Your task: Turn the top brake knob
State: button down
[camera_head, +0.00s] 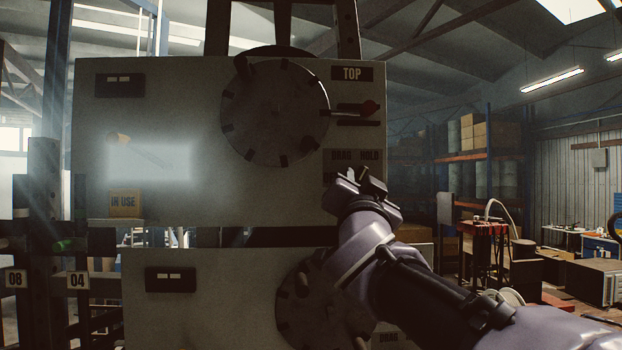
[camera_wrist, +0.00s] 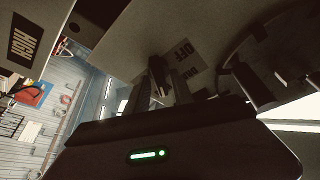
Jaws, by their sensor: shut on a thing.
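My gripper (camera_head: 358,180) is just below that label, at the panel's lower right corner. It is shut on a small dark knob, which I take as the top brake knob; my fingers hide most of it in the head view. In the wrist view the fingers (camera_wrist: 170,84) reach to the panel face beside an OFF label (camera_wrist: 183,50). The knob's angle is unclear.
A lower grey panel (camera_head: 205,290) with a similar disc (camera_head: 300,305) stands below, partly behind my arm. A yellow IN USE tag (camera_head: 126,204) is on the upper panel's left. Shelving with boxes (camera_head: 475,135) and a cluttered bench (camera_head: 590,275) are at right.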

dwell(0.4)
jog(key=c, duration=1.4)
grip_release()
jog(key=shift+c, duration=0.2)
jog(key=b+v, duration=0.2)
jog(key=v, duration=1.5)
jog(key=shift+a, duration=0.15)
jog(key=shift+s+f, duration=0.1)
jog(key=shift+f, duration=0.05)
